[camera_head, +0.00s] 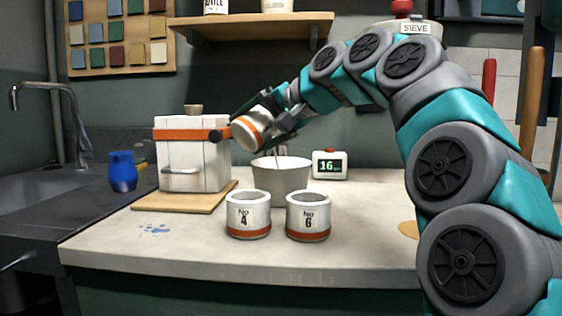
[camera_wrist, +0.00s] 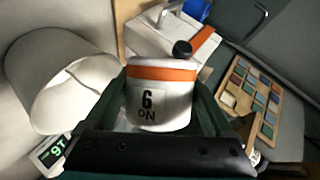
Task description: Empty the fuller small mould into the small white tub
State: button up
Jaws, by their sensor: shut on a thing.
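My gripper (camera_head: 284,124) is shut on a small white mould (camera_head: 248,129) with an orange band. It holds the mould in the air, tilted, above and left of the white tub (camera_head: 281,181). In the wrist view the held mould (camera_wrist: 160,98) sits between the fingers (camera_wrist: 162,108); its print is upside down and seems to read No 9. Its mouth and contents are hidden. The tub (camera_wrist: 75,95) is beside it there. Two similar moulds, No 4 (camera_head: 249,217) and No 6 (camera_head: 308,218), stand upright on the counter; their fill levels are hard to tell.
A white box with an orange strap (camera_head: 190,155) stands on a wooden board (camera_head: 180,201) at left. A blue jug (camera_head: 122,172) is near the sink (camera_head: 45,165). A timer (camera_head: 330,164) stands right of the tub. The front of the counter (camera_head: 200,252) is clear.

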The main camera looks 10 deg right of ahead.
jog(key=shift+r, duration=0.2)
dwell(0.3)
jog(key=shift+f+m+y, duration=0.15)
jog(key=shift+m+y, duration=0.15)
jog(key=shift+d+f+m, duration=0.1)
jog(key=shift+f+m, duration=0.05)
jog(key=shift+m, duration=0.15)
jog(key=shift+f+y, duration=0.15)
jog(key=shift+y, duration=0.25)
jog(key=shift+w, duration=0.1)
jog(key=shift+w+d+r+m+g+y+p, duration=0.15)
jog(key=shift+w+d+r+m+y+p, duration=0.1)
jog(key=shift+d+m+p, duration=0.15)
jog(key=shift+w+d+r+m+g+y+p, duration=0.15)
jog(key=shift+d+m+y+p, duration=0.15)
jog(key=shift+d, duration=0.15)
jog(key=shift+r+m+p, duration=0.25)
jog(key=shift+m+p, duration=0.05)
jog(key=shift+p, duration=0.45)
